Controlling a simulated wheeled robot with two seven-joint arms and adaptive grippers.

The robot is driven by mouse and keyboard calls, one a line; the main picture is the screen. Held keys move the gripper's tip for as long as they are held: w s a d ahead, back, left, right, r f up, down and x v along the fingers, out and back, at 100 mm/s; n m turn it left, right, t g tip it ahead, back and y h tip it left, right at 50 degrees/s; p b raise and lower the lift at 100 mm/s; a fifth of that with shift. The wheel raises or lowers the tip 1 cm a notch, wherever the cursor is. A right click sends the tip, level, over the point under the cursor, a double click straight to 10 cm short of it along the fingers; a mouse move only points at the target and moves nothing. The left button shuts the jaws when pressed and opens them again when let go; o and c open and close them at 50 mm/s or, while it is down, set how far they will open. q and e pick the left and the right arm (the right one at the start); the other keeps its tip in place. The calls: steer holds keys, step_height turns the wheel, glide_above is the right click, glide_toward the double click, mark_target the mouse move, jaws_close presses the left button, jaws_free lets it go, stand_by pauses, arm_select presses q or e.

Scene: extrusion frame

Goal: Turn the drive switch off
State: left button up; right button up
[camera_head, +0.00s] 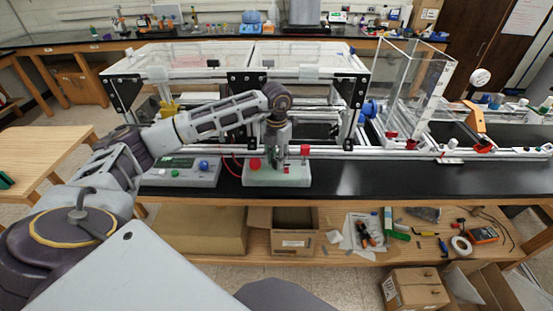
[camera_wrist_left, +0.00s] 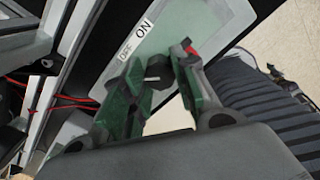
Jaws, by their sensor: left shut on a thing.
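The drive switch box (camera_head: 262,178) is a pale green-grey box at the front of the black bench, with a red button (camera_head: 254,163) on its left and a red knob (camera_head: 305,150) on its right. My left gripper (camera_head: 283,160) reaches down over the middle of the box and hides the switch in the head view. In the left wrist view, the box's pale top (camera_wrist_left: 195,22) carries a white label (camera_wrist_left: 138,36) reading OFF and ON. The left gripper's green-padded fingers (camera_wrist_left: 158,78) are shut on the small dark switch lever (camera_wrist_left: 153,73). My right gripper is not in view.
A grey control box (camera_head: 180,173) with a blue knob stands left of the switch box. Behind them is the extrusion frame (camera_head: 240,95) with clear panels. Bare black bench (camera_head: 370,180) lies to the right. Below, a shelf holds cardboard boxes (camera_head: 282,230) and tools.

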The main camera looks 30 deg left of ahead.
arm_select(q)
steer(key=shift+n, duration=0.3)
steer(key=o, duration=1)
steer(key=shift+r, duration=0.1)
steer(key=shift+r, duration=5.95)
